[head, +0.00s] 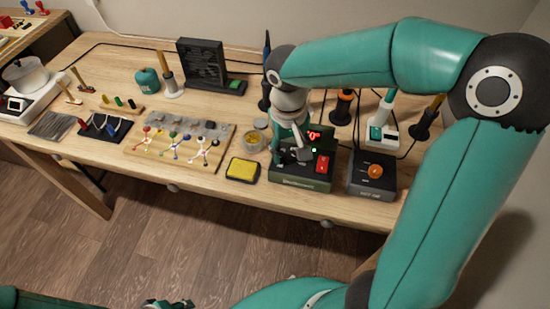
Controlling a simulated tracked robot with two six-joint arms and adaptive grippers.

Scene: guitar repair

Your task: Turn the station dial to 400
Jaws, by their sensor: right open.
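The soldering station (302,183) is a dark green box near the front edge of the bench, right of centre. Its small red display (314,135) is lit but its digits are partly covered and unreadable. A green light shows below the display, and a red switch (323,163) is on its front. My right gripper (299,154) points down over the left part of the station's front and is open. It hides the dial, and I cannot tell whether it touches it. Part of my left gripper (168,303) shows at the bottom edge; its jaws are unclear.
A grey box with an orange knob (375,171) stands right of the station. A yellow sponge tray (243,169) and a round tin (255,141) stand left of it. Handled tools in stands (343,107) are behind. A wooden board with coloured leads (180,141) lies further left.

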